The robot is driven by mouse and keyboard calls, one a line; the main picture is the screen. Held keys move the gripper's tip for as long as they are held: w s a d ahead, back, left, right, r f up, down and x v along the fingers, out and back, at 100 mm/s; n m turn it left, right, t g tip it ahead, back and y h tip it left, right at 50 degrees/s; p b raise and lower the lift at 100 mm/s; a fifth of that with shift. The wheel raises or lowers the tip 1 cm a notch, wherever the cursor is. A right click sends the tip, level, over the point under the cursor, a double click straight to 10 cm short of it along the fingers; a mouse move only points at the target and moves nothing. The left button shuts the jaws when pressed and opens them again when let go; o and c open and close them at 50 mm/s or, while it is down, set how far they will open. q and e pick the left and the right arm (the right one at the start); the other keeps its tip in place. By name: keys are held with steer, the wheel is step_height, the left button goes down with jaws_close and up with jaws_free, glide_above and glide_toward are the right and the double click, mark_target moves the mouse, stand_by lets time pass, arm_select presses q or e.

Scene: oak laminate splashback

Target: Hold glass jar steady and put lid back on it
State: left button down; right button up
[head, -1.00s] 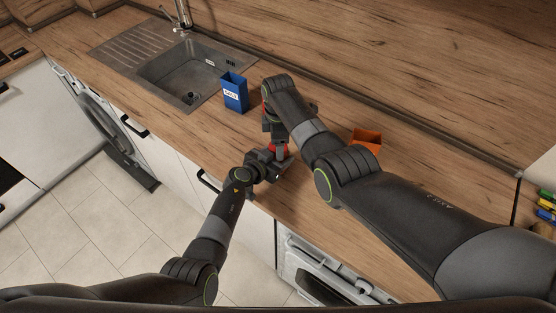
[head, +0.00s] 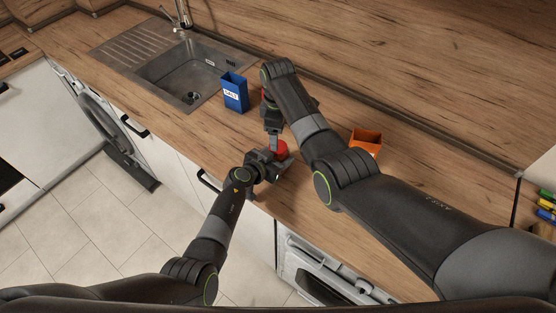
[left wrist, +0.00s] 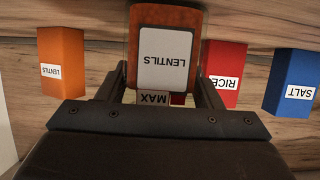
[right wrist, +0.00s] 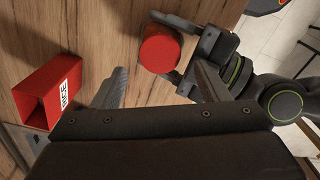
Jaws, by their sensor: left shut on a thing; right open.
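The glass jar (left wrist: 166,22) with orange-brown contents and a LENTILS label stands between the fingers of my left gripper (left wrist: 160,85), which is shut on it. The red lid (right wrist: 160,48) covers the jar's top in the right wrist view and also shows as a red disc in the head view (head: 281,149). I cannot tell whether it is fully seated. My right gripper (right wrist: 160,80) is open and empty, just apart from the lid. In the head view my right gripper (head: 274,141) is beside and above the lid.
A blue SALT box (head: 235,94) stands near the sink (head: 182,72). A red RICE box (right wrist: 52,95) is mostly hidden behind my right arm in the head view. An orange LENTILS box (head: 367,139) stands right of my right forearm. The counter's front edge is close to my left gripper.

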mark_target(278, 158)
steer(key=m, duration=0.4)
steer(key=shift+r+m, duration=0.4)
steer(key=m, duration=0.4)
steer(key=shift+r+m, duration=0.3)
steer(key=shift+r, duration=0.05)
steer(key=m, duration=0.4)
steer(key=shift+r, duration=0.35)
steer(key=m, duration=0.4)
steer(key=shift+r+m, duration=0.3)
steer(key=shift+r, duration=0.05)
steer(key=shift+f, duration=0.1)
steer(key=shift+f, duration=3.95)
